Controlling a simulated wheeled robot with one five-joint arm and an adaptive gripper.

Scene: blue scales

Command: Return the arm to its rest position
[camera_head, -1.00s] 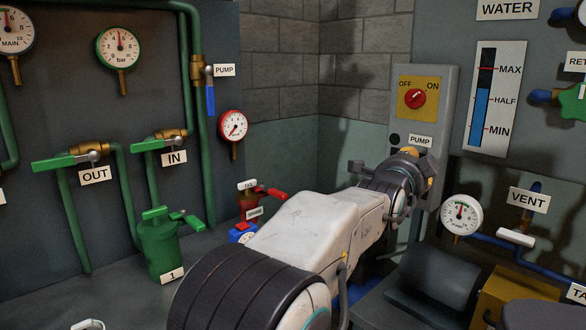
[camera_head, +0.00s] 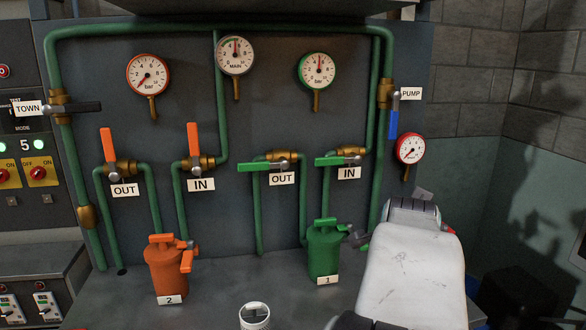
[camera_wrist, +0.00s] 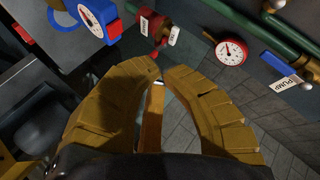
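My white arm (camera_head: 412,265) reaches in from the bottom right of the head view, toward the back panel. Its far end stands right of the green canister marked 1 (camera_head: 323,252). My gripper is mostly hidden behind the arm there. In the wrist view my gripper (camera_wrist: 161,70) shows two thick yellow-brown fingers curving inward. Their tips nearly meet, and I see nothing clearly held between them.
The back panel carries green pipes, a red gauge (camera_head: 410,148) and a blue-handled valve (camera_head: 394,122) near my arm. An orange canister marked 2 (camera_head: 167,270) stands left. A white cup (camera_head: 255,316) is at the bottom edge.

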